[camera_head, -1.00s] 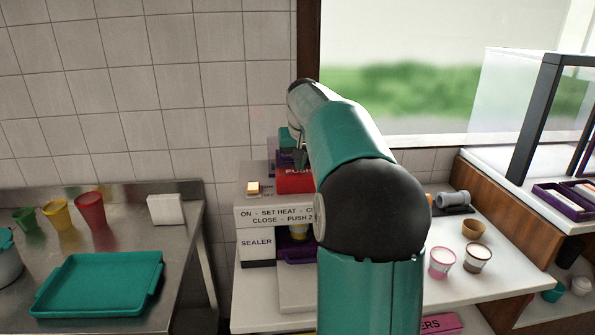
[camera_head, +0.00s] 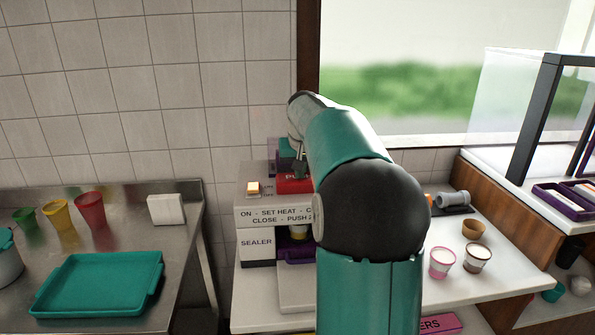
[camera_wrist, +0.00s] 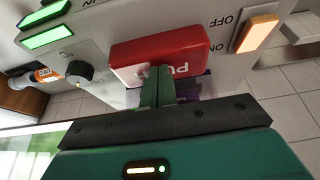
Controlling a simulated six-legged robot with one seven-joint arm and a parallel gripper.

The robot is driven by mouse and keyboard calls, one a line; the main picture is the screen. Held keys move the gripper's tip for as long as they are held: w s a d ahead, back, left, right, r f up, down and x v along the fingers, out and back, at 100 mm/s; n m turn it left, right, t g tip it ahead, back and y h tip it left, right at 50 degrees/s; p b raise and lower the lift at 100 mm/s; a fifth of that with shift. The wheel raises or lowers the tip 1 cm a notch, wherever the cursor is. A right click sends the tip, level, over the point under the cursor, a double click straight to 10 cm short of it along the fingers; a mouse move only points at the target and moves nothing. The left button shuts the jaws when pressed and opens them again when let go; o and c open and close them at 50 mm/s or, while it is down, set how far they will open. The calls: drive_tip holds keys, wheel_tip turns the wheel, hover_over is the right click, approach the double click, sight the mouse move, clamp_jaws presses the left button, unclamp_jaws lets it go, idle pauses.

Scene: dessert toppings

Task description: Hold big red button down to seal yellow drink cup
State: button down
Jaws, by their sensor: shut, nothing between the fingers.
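The sealer (camera_head: 256,243) is a white machine left of my arm. Its big red button (camera_head: 293,184) is on top, partly hidden by my arm; in the wrist view the red button (camera_wrist: 165,55) lies right at my fingertips. My gripper (camera_head: 299,165) is shut and empty, pointing down at the button; in the wrist view its fingertips (camera_wrist: 158,72) overlap the button's lettered face and seem to touch it. How far the button is pressed I cannot tell.
An orange lit switch (camera_head: 253,188) and a dark knob (camera_wrist: 80,73) are on the sealer's top. Green lit displays (camera_wrist: 47,37) show too. Left is a steel table with a teal tray (camera_head: 98,284) and coloured cups (camera_head: 60,214). Small cups (camera_head: 441,262) stand to the right.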

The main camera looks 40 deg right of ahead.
drive_tip(key=shift+s+f, duration=0.1)
drive_tip(key=shift+f, duration=0.5)
idle(2.1)
drive_tip(key=shift+s+a, duration=0.1)
drive_tip(key=shift+a, duration=0.05)
drive_tip(key=shift+s+a+r, duration=0.4)
drive_tip(key=shift+s+a, duration=0.05)
drive_tip(key=shift+s, duration=0.2)
drive_tip(key=shift+s+a+r, duration=0.4)
drive_tip(key=shift+s+a, duration=0.05)
drive_tip(key=shift+s, duration=0.2)
drive_tip(key=shift+r, duration=0.15)
wheel_tip(320, 180, up, 8)
drive_tip(key=shift+s+a, duration=0.25)
drive_tip(key=shift+s, duration=0.1)
